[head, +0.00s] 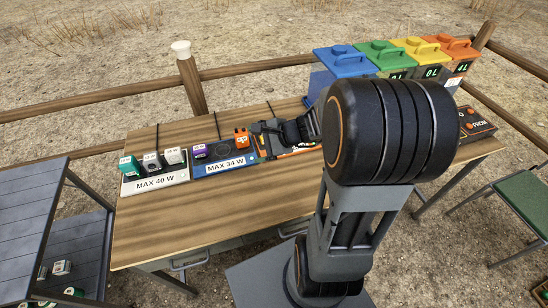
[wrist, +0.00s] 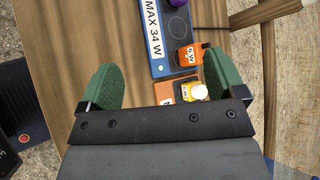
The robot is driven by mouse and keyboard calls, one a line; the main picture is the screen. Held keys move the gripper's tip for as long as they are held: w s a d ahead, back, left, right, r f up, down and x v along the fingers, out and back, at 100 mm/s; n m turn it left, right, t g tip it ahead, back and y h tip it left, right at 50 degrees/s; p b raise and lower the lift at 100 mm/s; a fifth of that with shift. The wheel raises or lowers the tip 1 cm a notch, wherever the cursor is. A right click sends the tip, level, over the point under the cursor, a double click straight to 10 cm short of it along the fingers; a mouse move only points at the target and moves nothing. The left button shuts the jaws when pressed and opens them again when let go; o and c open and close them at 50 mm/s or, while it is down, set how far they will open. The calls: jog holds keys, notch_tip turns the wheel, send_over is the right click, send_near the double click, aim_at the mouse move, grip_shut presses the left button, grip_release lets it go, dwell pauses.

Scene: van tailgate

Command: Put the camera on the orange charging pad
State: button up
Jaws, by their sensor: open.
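The orange charging pad (head: 262,150) lies on the wooden table, right of the blue pad, mostly hidden under my gripper (head: 268,134). In the wrist view part of the orange pad (wrist: 165,90) shows behind the gripper's dark body. My gripper (wrist: 162,62) is open, its green fingers wide apart and empty. A yellow item with a white round top (wrist: 196,91) is at the orange pad, between the fingers in the picture. An orange device (wrist: 188,55) sits at the near end of the blue pad. I cannot tell which item is the camera.
The blue MAX 34 W pad (head: 228,168) also holds a purple device (head: 199,151). The white MAX 40 W pad (head: 160,184) holds teal, grey and white devices. Coloured lidded boxes (head: 343,62) stand at the back right. The table's front (head: 180,230) is clear.

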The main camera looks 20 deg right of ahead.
jog(key=s+r+n+g+h, duration=0.1)
jog(key=s+r+n+h, duration=0.2)
jog(key=s+n, duration=0.3)
jog(key=s+a+r+n+g+h, duration=0.1)
jog(key=s+n+h, duration=0.4)
jog(key=n, duration=0.6)
notch_tip(320, 180, up, 2)
jog(key=shift+s+a+r+g, duration=0.15)
jog(key=shift+s+g, duration=0.2)
jog(key=shift+g, duration=0.15)
